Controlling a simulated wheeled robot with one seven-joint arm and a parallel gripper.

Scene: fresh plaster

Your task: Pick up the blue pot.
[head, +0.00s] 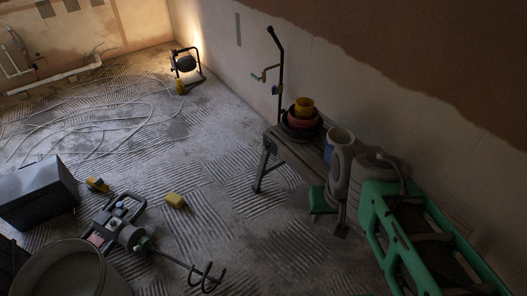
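I cannot clearly make out a blue pot. A small blue patch (328,153) shows on the bench, partly hidden behind a pale grey cylindrical container; I cannot tell whether it is a pot or a label. The pale container (340,165) stands at the bench's near side. My gripper is not in view.
The bench (290,150) stands along the right wall. A green frame (385,225) and a grey canister (372,172) crowd its near end. A mixer (130,235), yellow blocks (175,200), a dark box (36,192) and a bucket (65,247) lie left. Cable crosses the far floor.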

